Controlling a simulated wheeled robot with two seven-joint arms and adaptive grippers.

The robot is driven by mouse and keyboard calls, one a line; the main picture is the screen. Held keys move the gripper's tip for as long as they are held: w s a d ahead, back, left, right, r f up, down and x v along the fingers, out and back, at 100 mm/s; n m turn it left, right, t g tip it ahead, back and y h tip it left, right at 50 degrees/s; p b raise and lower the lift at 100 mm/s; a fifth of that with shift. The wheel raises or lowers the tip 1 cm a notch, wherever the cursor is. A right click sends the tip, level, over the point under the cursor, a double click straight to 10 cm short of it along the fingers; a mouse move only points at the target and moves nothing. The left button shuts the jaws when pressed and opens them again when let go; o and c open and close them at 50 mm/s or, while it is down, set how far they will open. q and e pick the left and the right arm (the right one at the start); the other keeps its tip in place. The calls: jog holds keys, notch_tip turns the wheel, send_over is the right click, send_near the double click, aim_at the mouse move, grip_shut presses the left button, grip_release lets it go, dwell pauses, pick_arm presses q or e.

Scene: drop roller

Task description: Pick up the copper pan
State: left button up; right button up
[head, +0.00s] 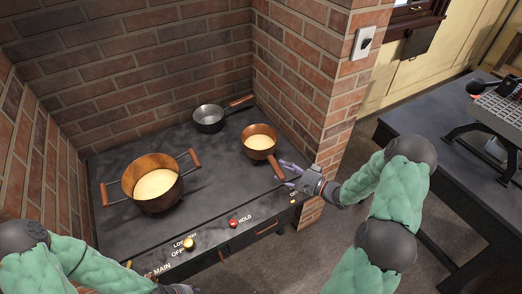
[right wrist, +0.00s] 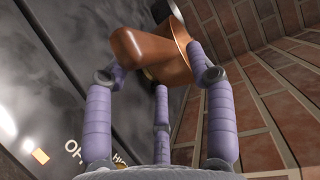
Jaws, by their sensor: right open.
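The copper pan (head: 259,150) stands on the dark stovetop at the right, with pale yellow contents and its brown handle (head: 278,171) pointing toward the front right. My right gripper (head: 288,170) is at the handle's end. In the right wrist view my purple fingers (right wrist: 160,95) are open on both sides of the handle (right wrist: 135,50), with a third finger below; they do not look closed on it. The pan's body (right wrist: 172,62) shows beyond. My left arm enters at the bottom left; its hand is mostly cut off at the bottom edge, so its fingers cannot be made out.
A large copper pot (head: 152,170) with two handles stands at the left of the stovetop (head: 215,185). A grey saucepan (head: 208,120) stands at the back. Brick walls (head: 150,60) enclose the back and sides. Knobs (head: 233,222) line the front. A dark table (head: 430,125) is at the right.

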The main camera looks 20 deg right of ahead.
aim_at(276, 166)
jog(key=b+x, duration=0.1)
jog(key=x, duration=0.3)
jog(key=shift+f, duration=0.1)
jog(key=shift+c, duration=0.3)
grip_shut()
jog(key=shift+r, duration=0.2)
